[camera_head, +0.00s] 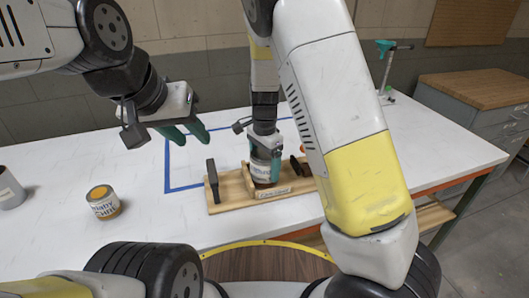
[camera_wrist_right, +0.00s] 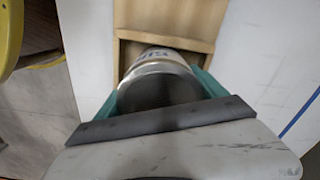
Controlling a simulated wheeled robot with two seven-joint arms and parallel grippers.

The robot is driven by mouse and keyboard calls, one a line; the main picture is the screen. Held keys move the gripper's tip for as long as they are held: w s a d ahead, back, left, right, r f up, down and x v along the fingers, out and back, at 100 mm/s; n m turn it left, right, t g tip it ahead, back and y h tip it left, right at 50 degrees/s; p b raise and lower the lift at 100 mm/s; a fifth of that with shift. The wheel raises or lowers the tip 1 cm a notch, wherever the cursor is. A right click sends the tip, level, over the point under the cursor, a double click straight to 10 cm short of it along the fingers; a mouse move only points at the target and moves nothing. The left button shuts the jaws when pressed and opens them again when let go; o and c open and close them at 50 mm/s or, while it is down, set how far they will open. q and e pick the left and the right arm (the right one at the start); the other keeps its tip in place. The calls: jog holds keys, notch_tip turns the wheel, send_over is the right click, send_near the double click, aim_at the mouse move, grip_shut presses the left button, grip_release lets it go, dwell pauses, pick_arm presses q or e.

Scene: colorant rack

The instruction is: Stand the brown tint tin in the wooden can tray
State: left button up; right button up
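A tin with a white printed label (camera_head: 261,171) is upright at the wooden can tray (camera_head: 228,200), within its outline. I take it as the brown tint tin, though its colour is hard to tell. My right gripper (camera_head: 265,157) comes down from above with its teal fingers on either side of the tin, apparently closed on it. The right wrist view shows the tin's grey round top (camera_wrist_right: 158,88) between the fingers, with the tray (camera_wrist_right: 165,20) beyond. Whether its base touches the tray floor is hidden. My left gripper (camera_head: 187,134) is open and empty above the table, left of the tray.
A tin with an orange top (camera_head: 104,205) stands on the white table, left of the tray. A grey can (camera_head: 9,190) stands at the far left edge. Blue tape (camera_head: 168,165) marks the table behind the tray. A dark upright piece (camera_head: 212,181) rises at the tray's left end.

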jog(key=shift+o, duration=1.4)
jog(key=shift+r, duration=0.1)
notch_tip(320, 180, up, 11)
jog(key=shift+r, duration=0.45)
jog(key=shift+s+d+r, duration=0.15)
jog(key=shift+d+r, duration=0.05)
jog(key=shift+r, duration=0.05)
jog(key=s+d+r+n+t, duration=0.2)
jog(key=s+d+r+n, duration=0.1)
jog(key=s, duration=0.3)
jog(key=s+d+r+n+t+y, duration=0.1)
jog(key=s+d+r+n+t, duration=0.1)
jog(key=s+d+r+n, duration=0.2)
jog(key=s+d+r+n+t+y, duration=0.1)
jog(key=s+d+r+n+t, duration=0.1)
jog(key=s+d, duration=0.4)
jog(key=s+r+n, duration=0.1)
jog(key=s+r, duration=0.1)
jog(key=s, duration=0.1)
jog(key=shift+s+d+n, duration=0.2)
jog(key=shift+d+n, duration=0.2)
